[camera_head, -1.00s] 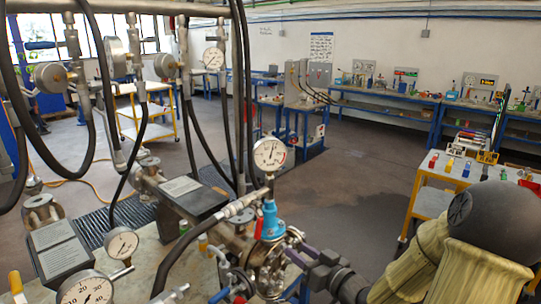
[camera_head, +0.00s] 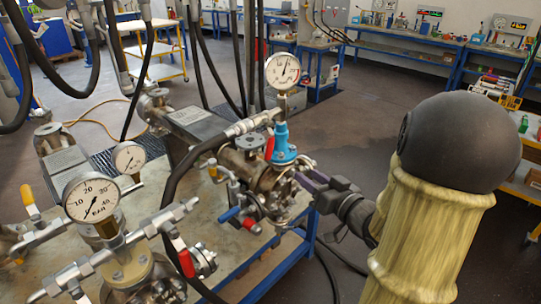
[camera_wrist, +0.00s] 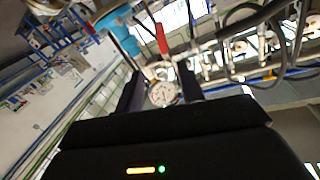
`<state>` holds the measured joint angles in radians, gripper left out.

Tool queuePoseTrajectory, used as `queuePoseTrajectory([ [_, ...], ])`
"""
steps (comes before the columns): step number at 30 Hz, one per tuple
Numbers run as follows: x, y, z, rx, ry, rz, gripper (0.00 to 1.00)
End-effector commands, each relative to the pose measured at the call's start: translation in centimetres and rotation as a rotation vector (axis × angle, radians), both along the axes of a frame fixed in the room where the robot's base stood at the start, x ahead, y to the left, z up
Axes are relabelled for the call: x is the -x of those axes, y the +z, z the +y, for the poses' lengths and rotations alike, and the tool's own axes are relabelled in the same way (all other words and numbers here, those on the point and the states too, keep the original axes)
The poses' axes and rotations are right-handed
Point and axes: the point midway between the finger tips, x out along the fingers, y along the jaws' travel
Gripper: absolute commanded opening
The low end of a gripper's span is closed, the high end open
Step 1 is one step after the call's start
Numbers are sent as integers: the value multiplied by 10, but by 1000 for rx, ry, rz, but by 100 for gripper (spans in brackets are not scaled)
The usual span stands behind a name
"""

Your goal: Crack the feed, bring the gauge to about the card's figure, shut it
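A flanged vessel (camera_head: 262,182) with a blue fitting (camera_head: 283,142) carries a white dial gauge (camera_head: 283,71) on top. The gauge's needle points roughly upward; its figures are too small to read. A red lever (camera_head: 269,146) stands upright beside the blue fitting. Lower down are a blue handle (camera_head: 229,214) and a red handle (camera_head: 250,225). My gripper (camera_head: 302,181) is at the vessel's right side, its dark fingers pointing at it; contact cannot be told. In the wrist view my gripper (camera_wrist: 160,82) has its fingers apart, with a dial gauge (camera_wrist: 162,94) showing between them.
A nearer vessel (camera_head: 130,268) has a larger gauge (camera_head: 91,198) and a red lever (camera_head: 183,257). A small gauge (camera_head: 129,157) and dark plates with labels (camera_head: 195,115) stand behind. Black hoses hang at the left. Open floor (camera_head: 350,130) lies beyond the bench's right edge.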

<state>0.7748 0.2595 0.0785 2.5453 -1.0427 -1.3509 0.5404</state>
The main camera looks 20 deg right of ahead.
Motion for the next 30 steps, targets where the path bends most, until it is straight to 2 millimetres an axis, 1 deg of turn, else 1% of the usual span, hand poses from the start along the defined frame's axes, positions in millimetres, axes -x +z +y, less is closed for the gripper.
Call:
queuePoseTrajectory([
  [1, 1, -3, 2, 0, 3, -12, 38],
  [6, 3, 4, 1, -7, 0, -26, 38],
  [17, 2, 6, 1, -9, 0, -24, 38],
  [23, -5, 9, 3, -12, 2, -24, 38],
  [30, -17, 9, 7, -14, 3, -23, 38],
])
